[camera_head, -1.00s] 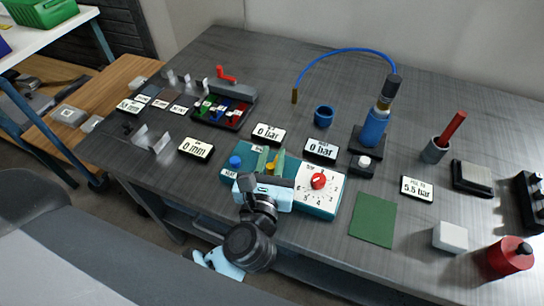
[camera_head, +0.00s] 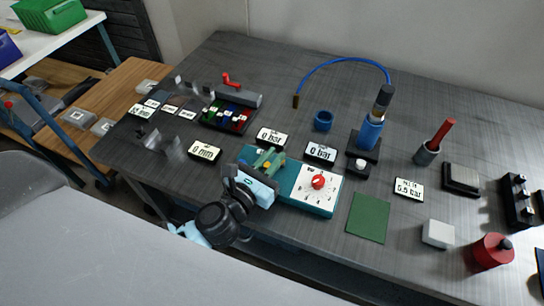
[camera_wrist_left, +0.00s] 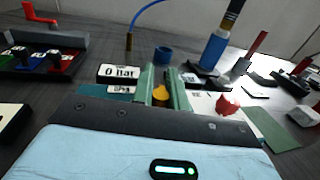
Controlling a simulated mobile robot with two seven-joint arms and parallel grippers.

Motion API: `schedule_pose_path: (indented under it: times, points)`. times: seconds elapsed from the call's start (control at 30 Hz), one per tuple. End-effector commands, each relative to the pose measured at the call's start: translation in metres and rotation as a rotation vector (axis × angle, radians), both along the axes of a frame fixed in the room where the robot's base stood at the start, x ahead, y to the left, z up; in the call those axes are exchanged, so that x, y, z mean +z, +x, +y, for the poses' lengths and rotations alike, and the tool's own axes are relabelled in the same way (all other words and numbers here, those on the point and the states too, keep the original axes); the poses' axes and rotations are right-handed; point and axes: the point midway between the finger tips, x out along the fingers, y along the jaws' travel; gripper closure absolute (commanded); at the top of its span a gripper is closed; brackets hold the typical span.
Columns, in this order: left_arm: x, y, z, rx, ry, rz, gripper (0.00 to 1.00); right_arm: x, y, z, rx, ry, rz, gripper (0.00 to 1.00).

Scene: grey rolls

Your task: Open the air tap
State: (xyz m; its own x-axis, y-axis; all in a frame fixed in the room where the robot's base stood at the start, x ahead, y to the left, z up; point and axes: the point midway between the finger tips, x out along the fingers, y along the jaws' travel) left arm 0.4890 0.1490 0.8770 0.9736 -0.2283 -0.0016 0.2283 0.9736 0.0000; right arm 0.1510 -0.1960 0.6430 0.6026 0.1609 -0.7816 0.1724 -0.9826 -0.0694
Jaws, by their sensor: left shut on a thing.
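The teal panel (camera_head: 286,186) lies at the table's front edge. It carries a white dial plate (camera_head: 301,196) with a red knob (camera_head: 318,182). The air tap appears to be the small yellow piece (camera_wrist_left: 160,95) on the panel, seen in the left wrist view. My left gripper (camera_head: 268,159) is over the panel's left part. Its two green fingers stand on either side of the yellow piece and are shut on it. The gripper hides the panel's left end and much of the tap. My right gripper is not in view.
Two displays reading 0 bar (camera_head: 271,137) (camera_head: 320,152) stand behind the panel. A blue pump with a hose (camera_head: 370,132) stands at the back. A sign reading 5.5 bar (camera_head: 409,189), a green mat (camera_head: 368,217) and a red canister (camera_head: 492,251) are to the right.

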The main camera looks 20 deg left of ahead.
Motion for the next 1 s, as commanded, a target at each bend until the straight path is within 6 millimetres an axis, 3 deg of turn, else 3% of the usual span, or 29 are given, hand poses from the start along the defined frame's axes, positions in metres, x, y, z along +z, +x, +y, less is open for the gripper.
schedule_pose_path:
  times: [0.13,0.5,1.0]
  points:
    - [0.0041,0.0035,0.0047,-0.12,0.006,-0.005,1.0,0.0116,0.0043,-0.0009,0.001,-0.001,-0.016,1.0]
    - [0.0011,0.0077,0.0085,-0.335,0.001,-0.002,1.0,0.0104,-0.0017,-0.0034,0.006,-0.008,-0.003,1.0]
    - [0.0007,0.0088,0.0089,-0.399,0.0,-0.002,1.0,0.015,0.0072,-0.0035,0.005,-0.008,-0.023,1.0]
